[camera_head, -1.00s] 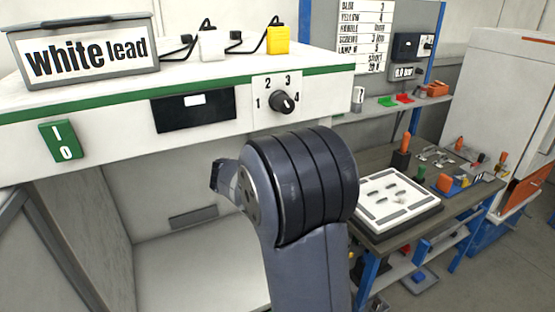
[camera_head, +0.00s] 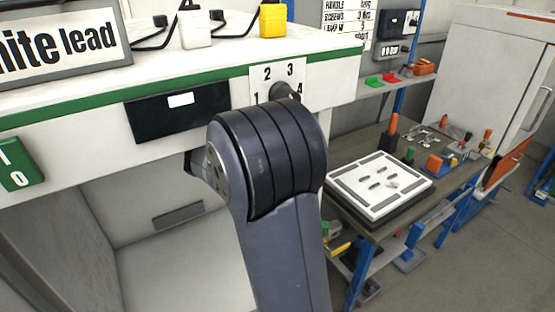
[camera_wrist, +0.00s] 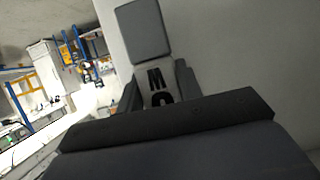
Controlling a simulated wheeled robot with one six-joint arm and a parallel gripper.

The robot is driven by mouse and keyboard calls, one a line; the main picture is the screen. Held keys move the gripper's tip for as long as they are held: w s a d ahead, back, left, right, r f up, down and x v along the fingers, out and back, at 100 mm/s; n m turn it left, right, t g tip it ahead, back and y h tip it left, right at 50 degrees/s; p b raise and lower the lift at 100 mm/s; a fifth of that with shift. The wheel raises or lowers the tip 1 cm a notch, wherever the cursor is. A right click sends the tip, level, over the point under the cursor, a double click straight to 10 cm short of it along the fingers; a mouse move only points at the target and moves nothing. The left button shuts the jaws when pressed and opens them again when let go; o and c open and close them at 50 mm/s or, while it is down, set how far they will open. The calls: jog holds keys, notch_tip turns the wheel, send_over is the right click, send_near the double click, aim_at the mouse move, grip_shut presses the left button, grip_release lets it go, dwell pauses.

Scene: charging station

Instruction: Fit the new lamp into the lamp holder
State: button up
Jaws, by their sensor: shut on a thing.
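A grey block (camera_wrist: 143,30) shows at the far end of that piece. I cannot tell whether this held piece is the new lamp or something else. In the head view my gripper is hidden by my arm, which stands in front of the white bench. I cannot make out the lamp holder in either view.
The white bench has a green stripe (camera_head: 70,97), a dark display (camera_head: 180,110), a numbered dial (camera_head: 285,90) and a green switch (camera_head: 18,166). A workbench with a white tray (camera_head: 348,200) stands at right.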

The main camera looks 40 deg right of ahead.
notch_tip(320, 180, down, 6)
jog(key=b, duration=0.6)
jog(key=shift+r+b, duration=0.1)
jog(key=shift+b, duration=0.25)
jog(key=shift+r+p, duration=0.1)
jog(key=shift+p, duration=0.45)
jog(key=shift+a+p, duration=0.1)
jog(key=shift+p, duration=1.3)
dwell(1.1)
jog(key=shift+f+b, duration=0.55)
jog(key=shift+f, duration=1.55)
jog(key=o, duration=1.1)
